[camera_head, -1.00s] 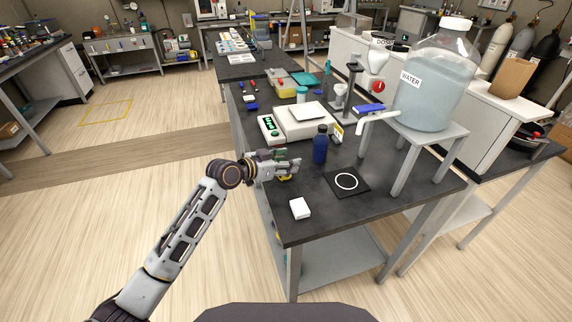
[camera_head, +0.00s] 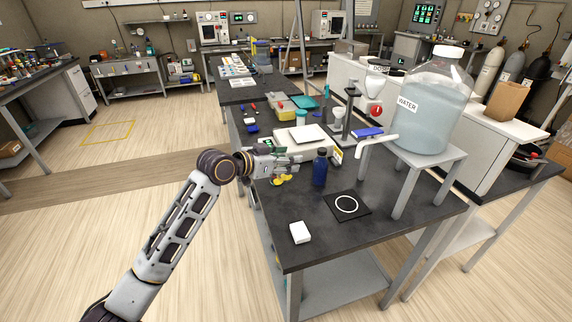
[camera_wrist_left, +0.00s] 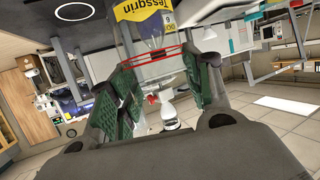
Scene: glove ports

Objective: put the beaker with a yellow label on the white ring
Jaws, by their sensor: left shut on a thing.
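The beaker with a yellow label (camera_wrist_left: 146,12) is clear and sits between the green-padded fingers of my left gripper (camera_wrist_left: 158,88) in the left wrist view. My left gripper (camera_head: 286,163) is shut on it above the left side of the table. In the head view the beaker is hard to make out; a yellow patch (camera_head: 281,180) shows just below the fingers. The white ring (camera_head: 346,204) lies on a black square mat, empty, to the right of and nearer than the gripper. The ring also shows in the left wrist view (camera_wrist_left: 109,16). My right gripper is not in view.
A dark blue bottle (camera_head: 319,170) stands between the gripper and the mat. A white block (camera_head: 300,232) lies near the front edge. A scale (camera_head: 300,137) is behind the gripper. A large water jug (camera_head: 432,110) stands on a grey stand at right.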

